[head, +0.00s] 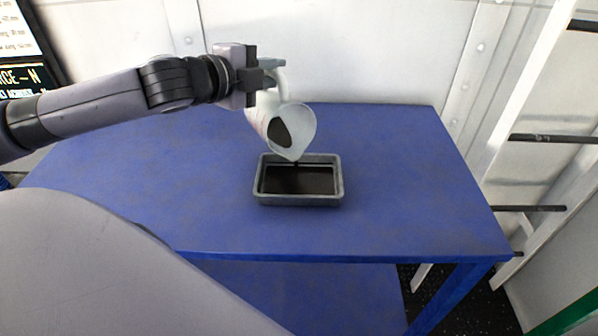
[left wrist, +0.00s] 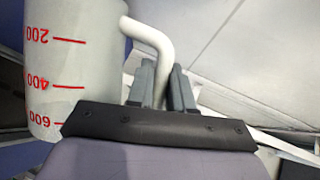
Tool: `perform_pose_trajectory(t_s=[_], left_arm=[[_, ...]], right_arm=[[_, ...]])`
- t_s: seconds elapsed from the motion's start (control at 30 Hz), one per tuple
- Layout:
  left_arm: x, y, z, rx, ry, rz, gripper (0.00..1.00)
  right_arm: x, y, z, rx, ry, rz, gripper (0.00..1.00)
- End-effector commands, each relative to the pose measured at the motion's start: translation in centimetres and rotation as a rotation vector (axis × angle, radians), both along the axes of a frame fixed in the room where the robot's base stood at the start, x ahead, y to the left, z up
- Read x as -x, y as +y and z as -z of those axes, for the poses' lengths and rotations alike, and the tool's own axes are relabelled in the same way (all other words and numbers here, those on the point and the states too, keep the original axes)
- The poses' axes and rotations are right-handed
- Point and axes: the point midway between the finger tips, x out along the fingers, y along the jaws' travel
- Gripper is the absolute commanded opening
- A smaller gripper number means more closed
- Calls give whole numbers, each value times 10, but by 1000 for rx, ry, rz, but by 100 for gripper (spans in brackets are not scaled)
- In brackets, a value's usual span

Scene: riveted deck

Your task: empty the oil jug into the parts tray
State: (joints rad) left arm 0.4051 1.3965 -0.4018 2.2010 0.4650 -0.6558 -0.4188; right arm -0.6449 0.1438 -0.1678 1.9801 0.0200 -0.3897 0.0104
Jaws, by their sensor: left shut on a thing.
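The oil jug (head: 304,118) is white and translucent, and it is tilted mouth-down over the parts tray. Dark oil (head: 279,132) shows inside it, and a thin dark stream appears at its lip just above the tray. The parts tray (head: 340,187) is grey and rectangular, stands on the blue table and has dark oil across its floor. My left gripper (head: 270,69) is shut on the jug's handle, above the tray. In the left wrist view the jug (left wrist: 75,65) shows red volume marks, and its handle (left wrist: 150,38) passes between the fingers. My right gripper is out of view.
The blue table (head: 400,200) is bare around the tray, with a lower blue shelf (head: 300,290) beneath. A riveted pale wall (head: 350,50) stands behind it. A white frame with dark rungs (head: 550,138) stands at the right.

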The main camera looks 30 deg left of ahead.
Motion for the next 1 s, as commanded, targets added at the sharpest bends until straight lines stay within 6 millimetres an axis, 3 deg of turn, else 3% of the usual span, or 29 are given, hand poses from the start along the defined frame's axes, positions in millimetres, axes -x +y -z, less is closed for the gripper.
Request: perform_pose_trajectory(t_s=[1.0], left_arm=[[6,-11,-6,-64,-38,1,0]], right_arm=[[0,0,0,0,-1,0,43]])
